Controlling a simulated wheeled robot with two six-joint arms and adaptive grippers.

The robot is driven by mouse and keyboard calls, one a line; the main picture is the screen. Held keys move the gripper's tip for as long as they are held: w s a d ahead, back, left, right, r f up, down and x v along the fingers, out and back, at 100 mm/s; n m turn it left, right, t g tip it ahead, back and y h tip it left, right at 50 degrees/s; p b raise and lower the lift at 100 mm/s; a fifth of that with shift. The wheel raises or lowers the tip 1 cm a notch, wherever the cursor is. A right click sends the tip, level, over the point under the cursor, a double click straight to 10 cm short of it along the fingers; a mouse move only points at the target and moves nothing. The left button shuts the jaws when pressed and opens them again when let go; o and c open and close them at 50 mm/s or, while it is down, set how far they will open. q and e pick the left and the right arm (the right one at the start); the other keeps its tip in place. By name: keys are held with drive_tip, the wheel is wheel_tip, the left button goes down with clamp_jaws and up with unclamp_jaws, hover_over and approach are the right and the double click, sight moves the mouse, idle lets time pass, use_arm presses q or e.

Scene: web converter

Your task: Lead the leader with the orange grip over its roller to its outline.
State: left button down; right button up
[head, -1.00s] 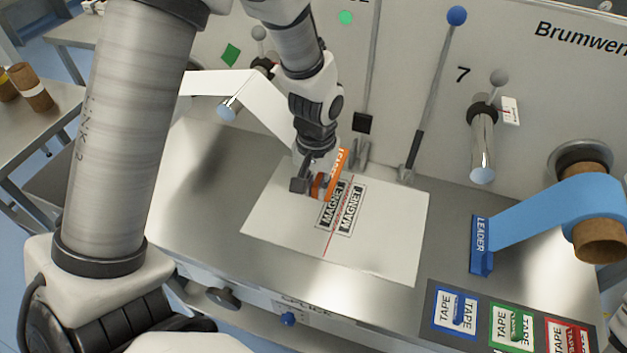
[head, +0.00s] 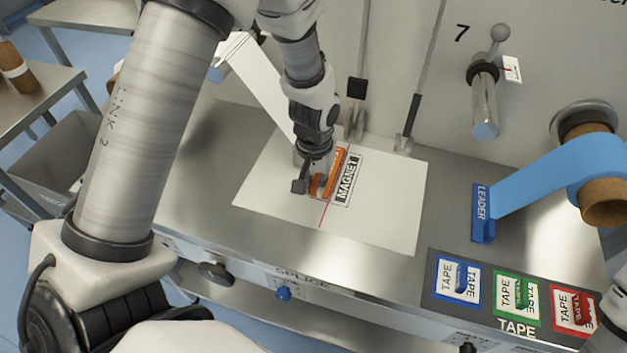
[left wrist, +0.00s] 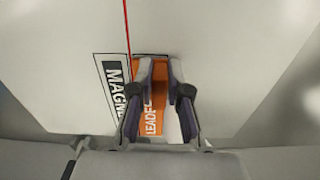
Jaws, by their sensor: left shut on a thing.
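The leader's orange grip (head: 338,165) is at the white splice sheet (head: 390,222), left of the red line, where it hides the left MAGNET outline. My left gripper (head: 318,187) is shut on it. In the left wrist view the orange grip (left wrist: 153,120) shows between the fingers (left wrist: 160,95), beside the visible MAGNET outline (left wrist: 112,85). I cannot tell whether it touches the sheet. The white web (head: 258,88) runs from the grip up to a metal roller (head: 219,68) at the back left. My right gripper is out of view.
A blue leader (head: 482,212) hangs from a blue roll on the right. Blue, green and red tape cards (head: 516,298) lie at front right. Two levers and a roller post (head: 485,110) stand along the back panel. The steel table between sheet and blue leader is clear.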

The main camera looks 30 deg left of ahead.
use_arm(q)
drive_tip(key=shift+f, duration=0.3)
idle(1.3)
drive_tip(key=c, duration=1.1)
unclamp_jaws()
drive_tip(key=shift+o, duration=0.2)
wheel_tip(320, 180, up, 12)
